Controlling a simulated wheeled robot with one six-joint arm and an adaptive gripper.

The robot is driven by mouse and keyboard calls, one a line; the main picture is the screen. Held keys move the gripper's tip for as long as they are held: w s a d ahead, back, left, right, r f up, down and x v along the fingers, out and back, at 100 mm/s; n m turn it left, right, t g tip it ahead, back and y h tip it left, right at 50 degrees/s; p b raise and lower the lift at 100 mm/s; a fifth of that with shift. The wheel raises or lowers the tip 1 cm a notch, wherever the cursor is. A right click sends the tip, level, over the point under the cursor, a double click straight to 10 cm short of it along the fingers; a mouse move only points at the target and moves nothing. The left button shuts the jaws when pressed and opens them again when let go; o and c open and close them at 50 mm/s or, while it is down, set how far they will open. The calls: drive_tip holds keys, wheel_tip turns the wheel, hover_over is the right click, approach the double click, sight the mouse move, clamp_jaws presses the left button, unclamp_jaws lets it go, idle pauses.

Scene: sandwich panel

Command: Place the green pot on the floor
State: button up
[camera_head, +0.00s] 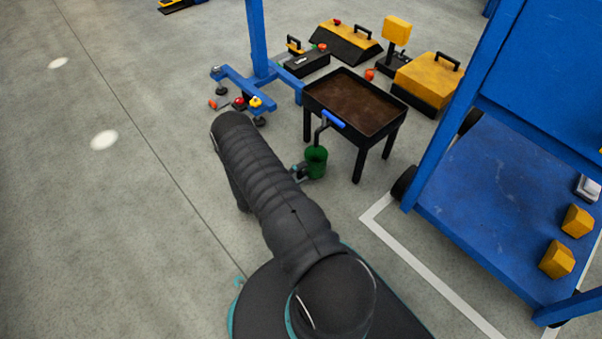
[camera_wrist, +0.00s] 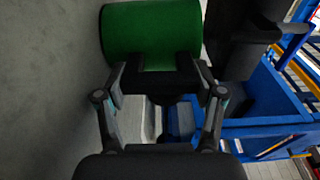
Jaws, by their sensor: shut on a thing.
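The green pot (camera_head: 316,164) is a small green cylinder beside the near left side of the small black table in the head view. It also shows at the top of the wrist view (camera_wrist: 150,30), lying across the picture between the fingers. My gripper (camera_wrist: 158,72) is shut on the pot, with a dark fingertip on each side of its lower edge. In the head view the gripper is mostly hidden behind my arm. The grey floor (camera_head: 130,230) lies below the pot; I cannot tell the gap between them.
The black table (camera_head: 350,105) with a brown top stands close by the pot, a blue-handled tool (camera_head: 333,119) at its near edge. A blue cart (camera_head: 480,190) is at the right. Toolboxes (camera_head: 430,80) stand behind. The floor at the left is clear.

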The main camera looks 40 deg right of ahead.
drive_tip(key=shift+f, duration=0.15)
drive_tip(key=o, duration=1.3)
